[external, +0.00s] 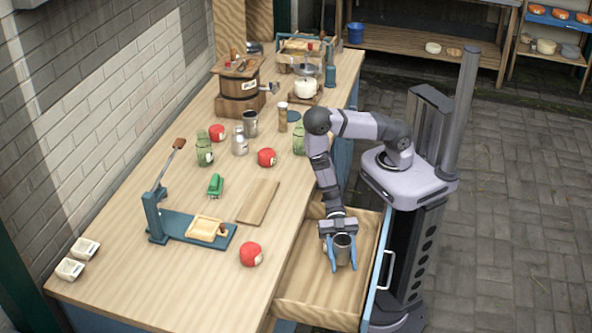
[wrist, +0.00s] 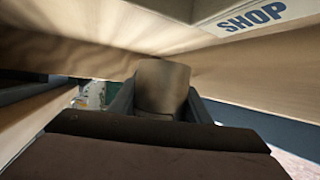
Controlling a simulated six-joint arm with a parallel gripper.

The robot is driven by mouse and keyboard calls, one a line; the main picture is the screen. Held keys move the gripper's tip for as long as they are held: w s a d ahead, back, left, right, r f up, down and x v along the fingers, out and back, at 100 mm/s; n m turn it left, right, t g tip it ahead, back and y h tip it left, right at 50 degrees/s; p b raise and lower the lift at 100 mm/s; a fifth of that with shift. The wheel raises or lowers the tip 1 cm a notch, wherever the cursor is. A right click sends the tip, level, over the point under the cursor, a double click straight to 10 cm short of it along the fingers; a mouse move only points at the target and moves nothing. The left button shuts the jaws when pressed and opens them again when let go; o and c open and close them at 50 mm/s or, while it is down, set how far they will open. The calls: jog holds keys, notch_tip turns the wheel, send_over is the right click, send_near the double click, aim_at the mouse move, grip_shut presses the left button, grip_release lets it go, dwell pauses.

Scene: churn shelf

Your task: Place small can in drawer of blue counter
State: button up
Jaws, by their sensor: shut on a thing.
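The small can (external: 342,245) is a grey metal cylinder held between the blue fingers of my gripper (external: 342,262). In the wrist view the can (wrist: 162,88) shows as a dull brownish cylinder between the two dark fingers. The drawer (external: 325,305) of the blue counter is pulled open, with a wooden inside and a pale handle on its front. My gripper points down over the drawer's inside. I cannot tell whether the can touches the drawer floor. In the wrist view wooden drawer surfaces (wrist: 80,50) surround the can closely.
The wooden countertop (external: 200,285) holds red jars (external: 251,254), green bottles (external: 205,149), a blue lever press (external: 180,226), a wooden board (external: 258,201) and a wooden churn (external: 240,88). The drawer's front panel (external: 378,268) stands close right of my gripper. The drawer's front-left part is bare.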

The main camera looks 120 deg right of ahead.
aim_at(342, 277)
jog(key=shift+f, duration=2.45)
jog(key=shift+f, duration=0.2)
jog(key=o, duration=1.1)
jog(key=shift+r, duration=0.15)
